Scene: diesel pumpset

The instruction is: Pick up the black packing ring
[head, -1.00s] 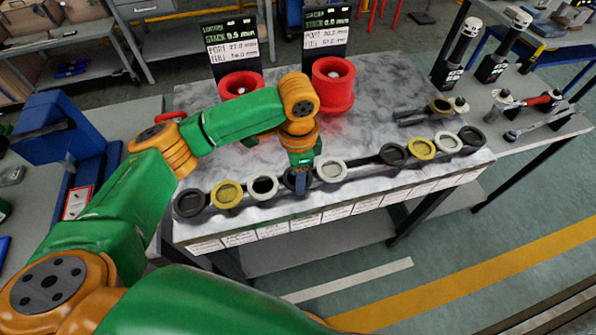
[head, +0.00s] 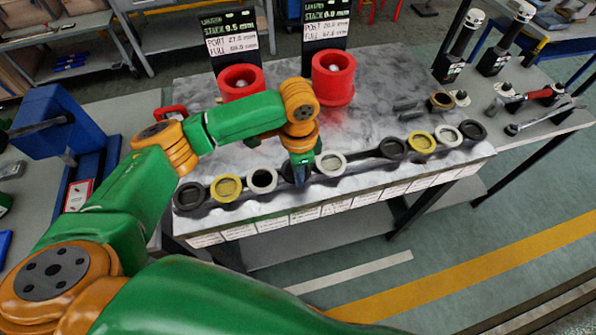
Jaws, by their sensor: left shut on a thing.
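A row of packing rings lies along the front of the grey marbled table (head: 390,75). My left gripper (head: 300,178) points down into the middle of this row, shut on a black ring (head: 288,173) that it mostly hides. Whether that ring is clear of its rack cannot be told. Other dark rings sit at the far left (head: 189,196), right of the middle (head: 392,148) and at the far right (head: 473,131). My right gripper is not in view.
Yellow rings (head: 226,188) (head: 421,142) lie further out. Two red cylinders (head: 333,77) (head: 240,80) stand behind, before black display boards. Tools lie on the right-hand table.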

